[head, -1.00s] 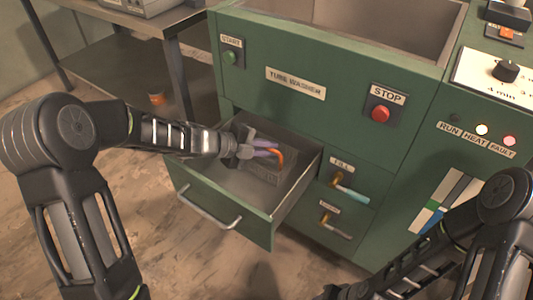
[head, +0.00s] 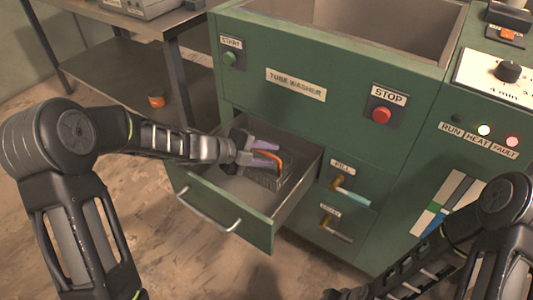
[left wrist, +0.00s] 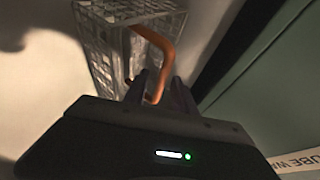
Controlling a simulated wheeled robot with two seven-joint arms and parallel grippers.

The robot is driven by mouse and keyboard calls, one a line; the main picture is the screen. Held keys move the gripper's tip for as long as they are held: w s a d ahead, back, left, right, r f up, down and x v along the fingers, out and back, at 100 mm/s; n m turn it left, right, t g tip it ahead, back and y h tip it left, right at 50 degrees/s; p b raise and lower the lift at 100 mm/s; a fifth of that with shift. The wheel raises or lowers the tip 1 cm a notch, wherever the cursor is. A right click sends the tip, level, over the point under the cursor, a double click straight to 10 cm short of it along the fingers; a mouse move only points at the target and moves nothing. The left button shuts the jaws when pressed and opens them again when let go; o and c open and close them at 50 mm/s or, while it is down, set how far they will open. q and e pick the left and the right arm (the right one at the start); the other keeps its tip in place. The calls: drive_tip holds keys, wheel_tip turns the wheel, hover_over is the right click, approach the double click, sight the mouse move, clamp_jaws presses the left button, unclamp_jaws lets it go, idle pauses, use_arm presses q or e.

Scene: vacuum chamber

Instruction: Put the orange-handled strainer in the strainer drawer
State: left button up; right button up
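The strainer is a wire-mesh basket (head: 268,180) with an orange handle (head: 272,158). It is inside the pulled-out green drawer (head: 228,212), low over or on its floor; contact is unclear. My left gripper (head: 264,153) reaches into the drawer from the left, with its fingers around the handle. In the left wrist view the orange handle (left wrist: 160,52) passes between the fingers with a gap showing, so the gripper looks open. The mesh basket (left wrist: 110,40) lies beyond it. My right arm runs to the bottom edge; its fingertips cannot be made out.
The green tube washer (head: 300,115) stands behind the drawer, with a red stop button (head: 381,114) and two valve handles right of the drawer. A dark metal table (head: 120,68) is at the back left, with an orange item (head: 156,101) on its lower shelf.

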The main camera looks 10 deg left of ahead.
use_arm(q)
drive_tip(key=shift+a+r, duration=0.1)
drive_tip(key=shift+r, duration=0.15)
drive_tip(key=p+v, duration=0.3)
drive_tip(key=v, duration=0.4)
drive_tip(key=shift+s, duration=0.15)
idle(1.1)
